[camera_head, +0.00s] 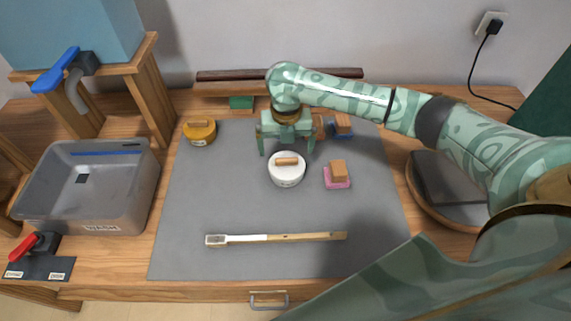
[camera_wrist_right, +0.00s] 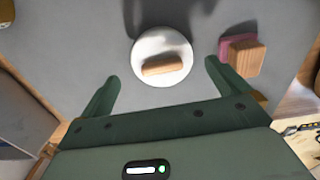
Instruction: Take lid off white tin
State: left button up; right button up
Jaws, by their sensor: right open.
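The white tin (camera_head: 287,175) stands on the grey mat, with its lid on and a wooden handle (camera_head: 287,161) across the top. In the right wrist view the white tin (camera_wrist_right: 151,45) lies ahead of the fingers, with its wooden handle (camera_wrist_right: 162,65) nearest them. My right gripper (camera_head: 286,150) is open and empty, above and just behind the tin. In the right wrist view its two fingers (camera_wrist_right: 160,77) are spread wide, apart from the tin and its handle. My left gripper is not in view.
A pink block with a wooden top (camera_head: 337,176) stands right of the tin. A yellow tin (camera_head: 199,132) is at the mat's back left. A long brush (camera_head: 280,238) lies in front. A grey basin (camera_head: 90,185) stands left. The mat between tin and brush is clear.

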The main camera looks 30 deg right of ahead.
aim_at(287, 159)
jog(key=f, duration=0.1)
jog(key=f+b, duration=0.1)
jog(key=f, duration=0.1)
jog(key=f+b, duration=0.1)
jog(key=shift+s+a+f, duration=0.15)
jog(key=shift+s+f, duration=0.1)
jog(key=shift+s, duration=0.15)
jog(key=shift+f, duration=0.35)
jog(key=shift+r, duration=0.15)
jog(key=c, duration=0.7)
